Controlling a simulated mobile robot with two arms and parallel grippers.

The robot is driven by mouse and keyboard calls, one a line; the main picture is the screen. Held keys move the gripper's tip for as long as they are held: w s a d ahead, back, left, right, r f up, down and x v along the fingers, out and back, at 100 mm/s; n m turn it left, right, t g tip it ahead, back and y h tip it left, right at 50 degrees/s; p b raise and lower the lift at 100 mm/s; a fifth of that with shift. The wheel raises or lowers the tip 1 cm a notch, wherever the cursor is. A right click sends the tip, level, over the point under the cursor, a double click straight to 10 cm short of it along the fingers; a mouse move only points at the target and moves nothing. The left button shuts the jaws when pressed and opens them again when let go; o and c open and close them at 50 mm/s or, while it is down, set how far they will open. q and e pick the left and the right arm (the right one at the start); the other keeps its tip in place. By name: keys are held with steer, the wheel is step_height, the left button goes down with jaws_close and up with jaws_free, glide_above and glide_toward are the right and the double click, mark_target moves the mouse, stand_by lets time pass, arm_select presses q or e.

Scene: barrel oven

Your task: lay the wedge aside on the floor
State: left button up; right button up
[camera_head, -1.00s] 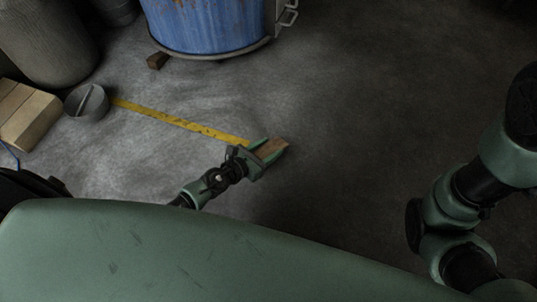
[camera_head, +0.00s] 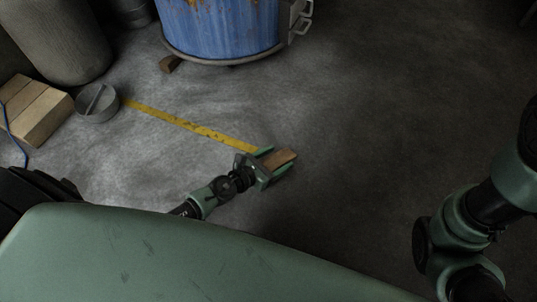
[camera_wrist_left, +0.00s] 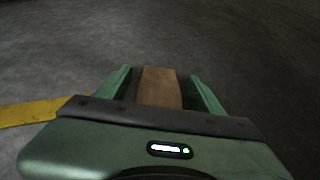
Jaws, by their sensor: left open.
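The brown wooden wedge (camera_head: 281,158) lies between the fingers of my left gripper (camera_head: 277,162), low over or on the grey floor. In the left wrist view the wedge (camera_wrist_left: 160,88) shows between the two green fingers of the left gripper (camera_wrist_left: 160,92), with a dark gap on either side. The gripper is open around it. Whether the wedge rests fully on the floor is hard to tell. My right arm shows at the right edge of the head view; its gripper is out of frame.
A blue barrel (camera_head: 222,28) stands at the back, with another brown block (camera_head: 171,64) by its base. A grey round tin (camera_head: 97,103) and wooden beams (camera_head: 36,112) lie at the left. A yellow floor stripe (camera_head: 190,126) ends near the left gripper. The floor to the right is clear.

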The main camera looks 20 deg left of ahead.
arm_select(q)
steer(key=v, duration=1.1)
steer(key=shift+f, duration=0.15)
steer(key=shift+s+a+r, duration=0.2)
steer(key=shift+s+r, duration=0.15)
steer(key=shift+s, duration=0.15)
steer(key=shift+w+r, duration=0.1)
